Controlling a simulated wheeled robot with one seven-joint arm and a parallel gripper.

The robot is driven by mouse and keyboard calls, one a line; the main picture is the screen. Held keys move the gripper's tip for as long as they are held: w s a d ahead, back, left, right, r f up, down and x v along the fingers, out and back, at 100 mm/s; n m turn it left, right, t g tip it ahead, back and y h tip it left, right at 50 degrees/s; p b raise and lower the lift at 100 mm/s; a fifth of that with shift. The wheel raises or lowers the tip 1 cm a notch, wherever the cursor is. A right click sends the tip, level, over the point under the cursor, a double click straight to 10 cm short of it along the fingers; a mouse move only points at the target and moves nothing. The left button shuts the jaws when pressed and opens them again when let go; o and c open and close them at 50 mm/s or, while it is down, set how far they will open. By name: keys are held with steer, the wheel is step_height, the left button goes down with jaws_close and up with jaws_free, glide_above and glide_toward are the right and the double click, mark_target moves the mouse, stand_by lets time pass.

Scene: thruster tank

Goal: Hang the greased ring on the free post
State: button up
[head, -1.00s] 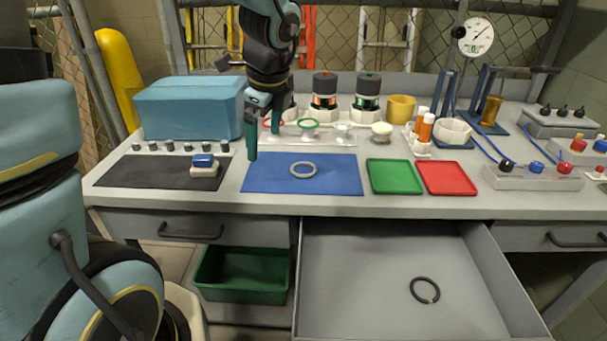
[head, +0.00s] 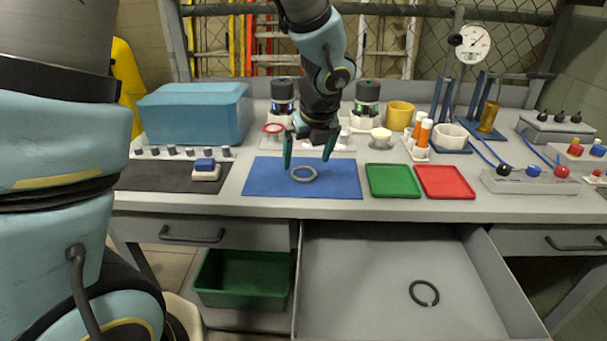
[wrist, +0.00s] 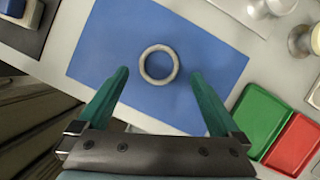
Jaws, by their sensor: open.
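A grey ring (head: 304,180) lies flat on the blue mat (head: 345,185); the wrist view shows it too (wrist: 159,82). A dark ring (head: 413,290) with a small light mark lies in the open drawer. I cannot tell by sight which ring is greased. My gripper (head: 308,163) is open and points down over the mat, its fingers to either side of the grey ring without holding it. In the wrist view the ring is just beyond and between the fingertips (wrist: 159,74). Behind is a pale rack with a red ring (head: 265,128); my gripper hides its middle.
A green tray (head: 393,181) and a red tray (head: 445,182) lie right of the mat. A dark mat (head: 150,176) with a blue-and-white block (head: 206,171) is at left. The open drawer (head: 350,290) juts out below the bench. A blue box (head: 195,115) stands at back left.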

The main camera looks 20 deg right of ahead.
mark_target(303, 174)
steer(key=x, duration=0.3)
steer(key=shift+f, duration=0.15)
